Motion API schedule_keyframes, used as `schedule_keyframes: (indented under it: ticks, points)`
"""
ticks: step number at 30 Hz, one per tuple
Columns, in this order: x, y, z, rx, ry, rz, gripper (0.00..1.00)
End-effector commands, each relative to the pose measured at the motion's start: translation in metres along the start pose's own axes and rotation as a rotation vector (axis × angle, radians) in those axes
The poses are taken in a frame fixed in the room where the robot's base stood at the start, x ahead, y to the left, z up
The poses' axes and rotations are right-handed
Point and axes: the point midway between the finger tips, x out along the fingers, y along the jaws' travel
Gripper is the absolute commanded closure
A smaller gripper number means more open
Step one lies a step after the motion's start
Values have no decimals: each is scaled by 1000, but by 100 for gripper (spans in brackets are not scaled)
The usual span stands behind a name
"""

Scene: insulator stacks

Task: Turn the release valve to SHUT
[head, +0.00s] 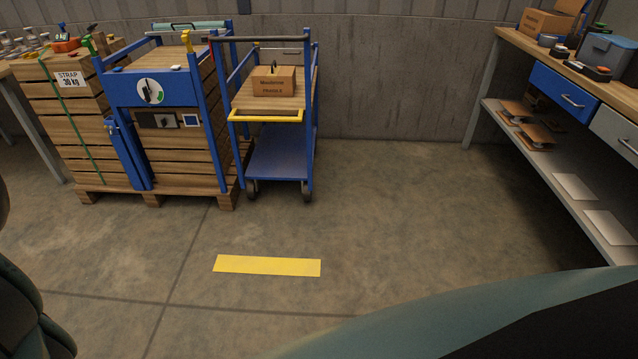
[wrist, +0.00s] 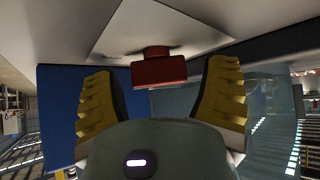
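In the wrist view my gripper (wrist: 161,76) is open, its two ribbed yellow fingers spread wide. A red block-shaped handle (wrist: 158,71) on a short dark red stem sits between and beyond the fingertips, with a gap on both sides. The stem joins a light grey plate (wrist: 115,35). The handle may be the release valve; I see no SHUT marking, so its setting cannot be read. My gripper is not in the head view, and no red handle is clear there.
A strapped wooden crate stack (head: 60,110) and a blue frame with a round dial (head: 150,91) stand at the back left. A blue trolley (head: 278,165) carries a cardboard box (head: 274,81). A workbench (head: 540,50) is at right. Floor around the yellow strip (head: 267,265) is clear.

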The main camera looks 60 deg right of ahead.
Motion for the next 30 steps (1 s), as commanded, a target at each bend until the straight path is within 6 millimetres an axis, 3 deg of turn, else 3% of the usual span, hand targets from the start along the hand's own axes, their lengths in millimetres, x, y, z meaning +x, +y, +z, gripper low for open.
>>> schedule_keyframes:
  ticks: [2, 17, 30]
  points:
    - [0, 0, 0, 0, 0, 0, 35]
    - [0, 0, 0, 1, 0, 0, 86]
    - [6, 3, 4, -66, 6, -71, 86]
